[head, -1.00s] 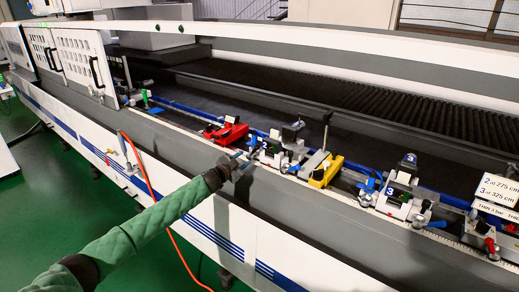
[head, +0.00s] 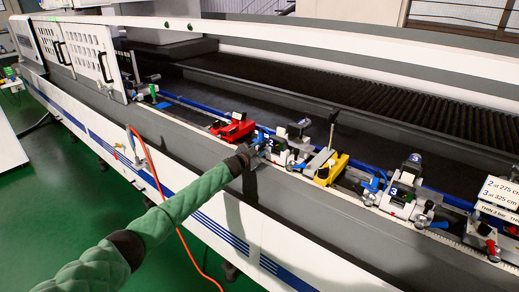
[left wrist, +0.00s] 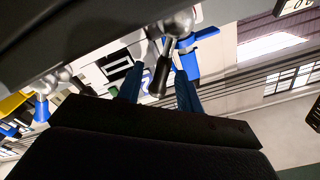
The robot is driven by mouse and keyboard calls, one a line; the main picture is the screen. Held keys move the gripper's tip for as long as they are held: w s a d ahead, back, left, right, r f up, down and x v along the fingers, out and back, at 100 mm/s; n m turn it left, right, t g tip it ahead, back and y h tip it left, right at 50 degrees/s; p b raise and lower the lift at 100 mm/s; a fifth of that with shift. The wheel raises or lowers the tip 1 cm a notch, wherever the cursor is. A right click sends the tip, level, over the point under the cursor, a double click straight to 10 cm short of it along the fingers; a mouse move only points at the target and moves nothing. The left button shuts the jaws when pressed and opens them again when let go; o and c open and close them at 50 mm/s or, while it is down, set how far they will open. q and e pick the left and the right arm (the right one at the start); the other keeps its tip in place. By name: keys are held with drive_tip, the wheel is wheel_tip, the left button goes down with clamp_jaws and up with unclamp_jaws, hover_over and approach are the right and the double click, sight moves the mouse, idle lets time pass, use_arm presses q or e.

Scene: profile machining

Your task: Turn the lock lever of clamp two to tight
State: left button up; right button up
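Clamp two (head: 291,152) sits on the rail between a red block and a yellow block, partly hidden behind my left gripper. My left gripper (head: 262,145) reaches its near left side. In the left wrist view, a lever with a black handle and a silver ball-shaped hub (left wrist: 162,72) hangs down between the two dark blue fingers of my left gripper (left wrist: 158,92). The fingers stand apart, with visible room on both sides of the lever, so they do not appear to grip it. The lever is hidden in the head view. My right gripper is not in view.
The red block (head: 233,127) lies left of clamp two and the yellow block (head: 331,169) right of it. Clamp three (head: 403,196) stands further right, near a white sign (head: 503,193). An orange hose (head: 156,171) hangs down the machine's front.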

use_arm(q)
clamp_jaws()
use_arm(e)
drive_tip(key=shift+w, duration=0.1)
